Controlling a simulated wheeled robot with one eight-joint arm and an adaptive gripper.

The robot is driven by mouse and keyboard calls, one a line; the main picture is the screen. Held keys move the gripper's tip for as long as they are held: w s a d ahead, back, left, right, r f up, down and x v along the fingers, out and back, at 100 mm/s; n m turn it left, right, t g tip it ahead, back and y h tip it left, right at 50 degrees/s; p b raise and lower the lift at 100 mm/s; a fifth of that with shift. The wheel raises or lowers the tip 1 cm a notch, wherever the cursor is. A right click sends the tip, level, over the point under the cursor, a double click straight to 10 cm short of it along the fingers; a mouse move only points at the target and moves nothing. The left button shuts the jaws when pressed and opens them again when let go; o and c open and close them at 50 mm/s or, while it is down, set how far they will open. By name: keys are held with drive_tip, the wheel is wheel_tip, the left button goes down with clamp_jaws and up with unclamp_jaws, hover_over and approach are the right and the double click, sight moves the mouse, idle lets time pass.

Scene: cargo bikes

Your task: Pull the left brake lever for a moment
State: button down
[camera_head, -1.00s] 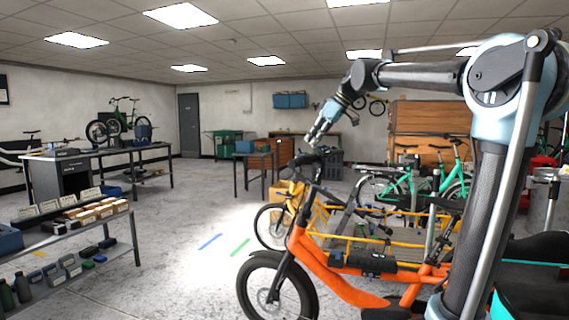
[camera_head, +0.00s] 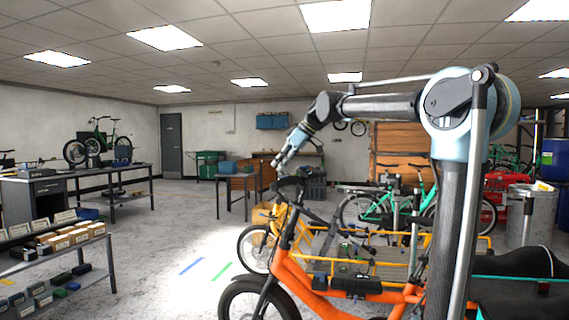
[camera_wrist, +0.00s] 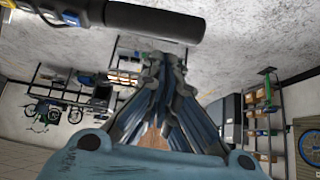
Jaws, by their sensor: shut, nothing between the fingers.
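The orange cargo bike (camera_head: 345,299) stands in front of me. Its dark handlebar (camera_head: 289,184) rises above the front wheel. My gripper (camera_head: 277,164) is just above and left of the handlebar in the head view, with a small gap visible there. In the wrist view a black handlebar grip (camera_wrist: 160,20) crosses the top, and my gripper (camera_wrist: 163,58) has its fingertips together just below it, apart from it in the picture. The gripper is shut and empty. I cannot clearly make out the left brake lever; dark parts at the top-left corner of the wrist view are cut off.
A yellow-railed cargo bike (camera_head: 370,262) and green bikes (camera_head: 375,212) stand beyond the orange one. A shelf with boxes (camera_head: 57,262) is at the left. The floor (camera_head: 170,240) between shelf and bike is clear.

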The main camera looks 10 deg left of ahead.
sight(266, 189)
drive_tip(key=x, duration=0.9)
drive_tip(key=shift+w+f, duration=0.1)
drive_tip(key=shift+w, duration=0.05)
